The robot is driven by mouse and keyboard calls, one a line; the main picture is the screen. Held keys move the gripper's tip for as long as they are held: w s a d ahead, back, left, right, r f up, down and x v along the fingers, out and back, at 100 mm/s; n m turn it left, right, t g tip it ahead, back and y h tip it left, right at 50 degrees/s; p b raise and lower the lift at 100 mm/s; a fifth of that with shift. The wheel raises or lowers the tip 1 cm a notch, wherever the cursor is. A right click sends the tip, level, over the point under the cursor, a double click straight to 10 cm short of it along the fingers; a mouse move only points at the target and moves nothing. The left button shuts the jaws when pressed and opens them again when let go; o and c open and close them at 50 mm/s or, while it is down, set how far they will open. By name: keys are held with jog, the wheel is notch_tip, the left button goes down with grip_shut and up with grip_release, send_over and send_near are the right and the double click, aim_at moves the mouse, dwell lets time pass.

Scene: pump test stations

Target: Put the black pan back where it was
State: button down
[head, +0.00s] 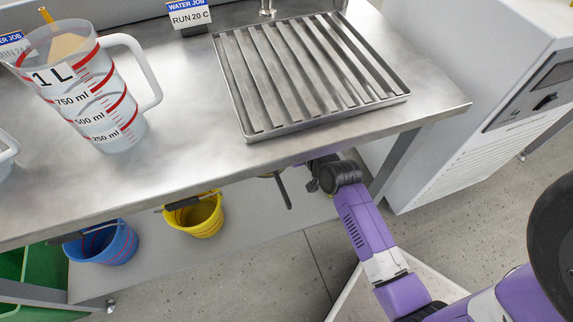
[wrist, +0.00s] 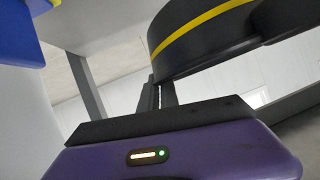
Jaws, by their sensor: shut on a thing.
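The black pan (wrist: 205,48), a dark round vessel with a yellow band, fills the upper right of the wrist view. My gripper (wrist: 160,95) meets its lower left side and is shut on it; the exact grip point is hard to make out. In the head view my gripper (head: 316,176) reaches under the front edge of the steel bench (head: 190,190). The pan is mostly hidden there by the bench top; a dark bar (head: 286,190) shows just left of the gripper.
A yellow bucket (head: 196,216) and a blue bucket (head: 105,245) are below the bench, left of my gripper. A clear 1 L jug (head: 92,100) and a slatted metal tray (head: 305,75) stand on top. A white cabinet (head: 470,100) stands right; a bench leg (head: 392,165) is near my arm.

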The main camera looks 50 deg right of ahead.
notch_tip(320, 180, down, 12)
jog(key=b, duration=0.5)
jog(key=shift+f+b, duration=0.15)
jog(key=shift+b, duration=0.15)
jog(key=shift+f, duration=0.1)
jog(key=c, duration=1.6)
grip_release()
jog(key=s+a+r+n+t+y+p, duration=0.1)
jog(key=s+a+r+n+p, duration=0.1)
jog(key=s+a+r, duration=0.55)
jog(key=s+a+r+n+t+y+p, duration=0.15)
jog(key=s+a+r, duration=0.35)
jog(key=s+a, duration=0.5)
jog(key=s+a+r+n+y, duration=0.1)
jog(key=s+a+r, duration=0.1)
jog(key=s+r, duration=0.1)
jog(key=s+a+r+n, duration=0.1)
jog(key=s+a+r, duration=0.1)
jog(key=r, duration=0.4)
jog(key=s+a+r+n+y, duration=0.1)
jog(key=s+a+r, duration=0.2)
jog(key=s+r, duration=0.2)
jog(key=shift+r+n+t+y+p, duration=0.2)
jog(key=shift+n+t+y+p, duration=0.05)
jog(key=shift+t+y+p, duration=0.1)
